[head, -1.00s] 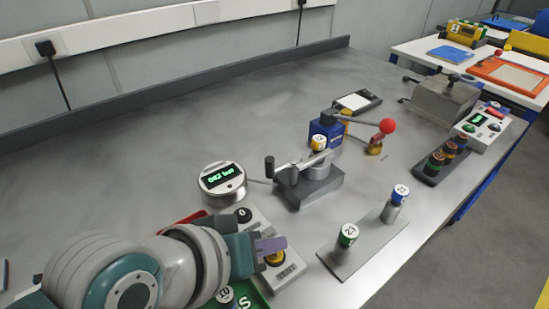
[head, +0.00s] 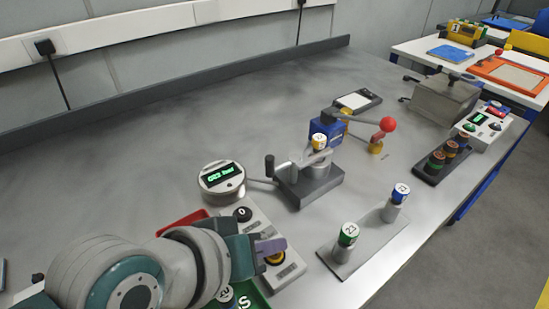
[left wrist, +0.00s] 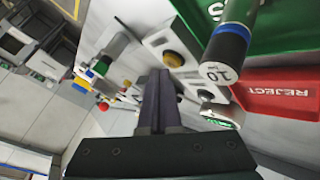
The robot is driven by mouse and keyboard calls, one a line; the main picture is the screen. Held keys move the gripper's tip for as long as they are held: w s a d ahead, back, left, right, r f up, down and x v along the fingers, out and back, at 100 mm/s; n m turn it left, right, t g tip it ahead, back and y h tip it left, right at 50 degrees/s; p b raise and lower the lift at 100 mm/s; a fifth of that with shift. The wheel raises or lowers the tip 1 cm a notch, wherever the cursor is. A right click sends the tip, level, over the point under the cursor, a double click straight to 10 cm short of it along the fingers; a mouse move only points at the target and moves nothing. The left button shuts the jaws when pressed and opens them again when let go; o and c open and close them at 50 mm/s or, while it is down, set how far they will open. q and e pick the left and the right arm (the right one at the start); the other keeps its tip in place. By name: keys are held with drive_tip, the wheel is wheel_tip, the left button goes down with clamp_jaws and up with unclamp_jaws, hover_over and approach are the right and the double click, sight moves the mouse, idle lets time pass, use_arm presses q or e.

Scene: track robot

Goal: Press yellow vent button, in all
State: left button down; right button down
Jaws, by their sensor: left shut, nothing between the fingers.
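The yellow button (head: 275,258) is round and sits on the near end of a light grey control box in the head view. It also shows in the left wrist view (left wrist: 173,58), beside the fingertips. My left gripper (head: 270,246) is shut and empty, with its purple-grey fingers over the box close to the button, partly covering it in the head view. In the left wrist view the closed fingers (left wrist: 160,85) appear apart from the button; I cannot tell whether they touch it. My right gripper is not in view.
A round gauge (head: 222,178) with green digits stands behind the box, which also has a black knob (head: 243,214). A clamp fixture (head: 310,185) and a plate with two capped cylinders (head: 345,260) stand to the right. A red REJECT tray (left wrist: 275,95) and a green tray (left wrist: 275,35) lie close by.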

use_arm(q)
drive_tip(key=shift+f, duration=0.55)
idle(0.5)
drive_tip(key=shift+r, duration=0.1)
drive_tip(key=shift+r+p, duration=0.7)
wheel_tip(320, 180, up, 5)
drive_tip(key=p, duration=0.5)
idle(0.3)
idle(0.6)
